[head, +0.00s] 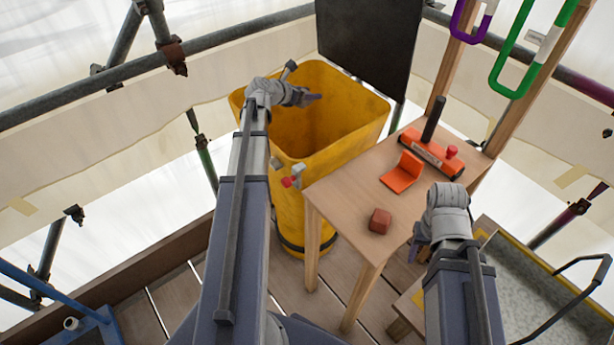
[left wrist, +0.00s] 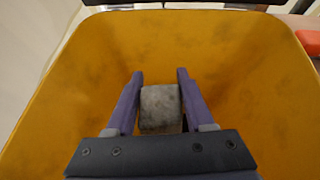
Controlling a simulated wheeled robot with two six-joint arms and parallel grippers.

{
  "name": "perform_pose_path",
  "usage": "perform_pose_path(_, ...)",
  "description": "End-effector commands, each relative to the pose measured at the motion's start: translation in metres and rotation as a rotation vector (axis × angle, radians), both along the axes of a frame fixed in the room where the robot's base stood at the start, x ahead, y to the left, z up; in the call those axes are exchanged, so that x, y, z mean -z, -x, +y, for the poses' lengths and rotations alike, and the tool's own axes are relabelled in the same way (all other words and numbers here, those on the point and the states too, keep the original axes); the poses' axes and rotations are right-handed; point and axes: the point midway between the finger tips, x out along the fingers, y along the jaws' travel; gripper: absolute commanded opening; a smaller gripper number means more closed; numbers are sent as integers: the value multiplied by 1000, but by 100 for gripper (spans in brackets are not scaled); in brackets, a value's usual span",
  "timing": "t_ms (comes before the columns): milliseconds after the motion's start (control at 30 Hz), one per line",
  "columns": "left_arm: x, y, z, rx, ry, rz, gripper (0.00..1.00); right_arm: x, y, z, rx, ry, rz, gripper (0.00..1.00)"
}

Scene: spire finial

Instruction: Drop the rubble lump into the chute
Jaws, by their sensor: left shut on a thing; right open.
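The rubble lump (left wrist: 160,108) is a grey, blocky piece between the two fingers of my left gripper (left wrist: 160,80) in the left wrist view. My left gripper is shut on it. The yellow chute (head: 357,140) has a wide open mouth, and its walls (left wrist: 250,60) surround the gripper and lump in the left wrist view. In the head view my left gripper (head: 312,98) reaches over the chute's mouth; the lump cannot be made out there.
A wooden table (head: 340,190) stands right of the chute, with a red-brown block (head: 380,221), an orange folded piece (head: 402,172) and an orange tool (head: 432,150). A dark panel (head: 370,40) rises behind the chute. A grey tray (head: 530,290) lies at lower right. Scaffold pipes (head: 150,65) run behind.

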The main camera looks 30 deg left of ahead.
Motion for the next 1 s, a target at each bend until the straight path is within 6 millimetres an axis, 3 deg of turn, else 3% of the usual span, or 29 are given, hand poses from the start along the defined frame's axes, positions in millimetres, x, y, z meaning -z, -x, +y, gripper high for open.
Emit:
perform_pose_path(267, 2, 0, 0, 0, 0, 0, 0, 2, 0, 0, 0, 0, 0, 55)
perform_pose_path(300, 2, 0, 0, 0, 0, 0, 56, 2, 0, 0, 0, 0, 0, 55)
perform_pose_path(567, 2, 0, 0, 0, 0, 0, 86, 2, 0, 0, 0, 0, 0, 55)
perform_pose_path(1000, -3, 7, 1, -1, 0, 0, 88, -3, 0, 0, 0, 0, 0, 55)
